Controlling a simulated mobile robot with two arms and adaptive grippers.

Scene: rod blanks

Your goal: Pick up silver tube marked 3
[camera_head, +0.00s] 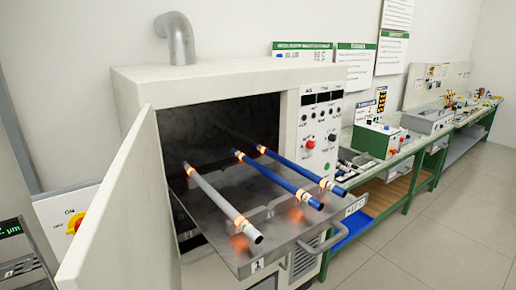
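A silver-grey tube (220,201) lies on the left side of a pulled-out metal tray (243,262) of a white oven. It has orange-and-cream bands near both ends, and its near end points toward me. I cannot read any number 3 on it. Two blue tubes with similar bands, a middle one (275,178) and a right one (302,172), lie beside it, apart from it. A label that looks like 1 is on the tray's front left. Neither of my grippers is in view.
The oven door (118,215) stands open on the left of the tray. A tray handle (322,243) sticks out in front. A green-framed workbench (415,165) with boxes runs along the wall at right. The floor (440,240) at right front is clear.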

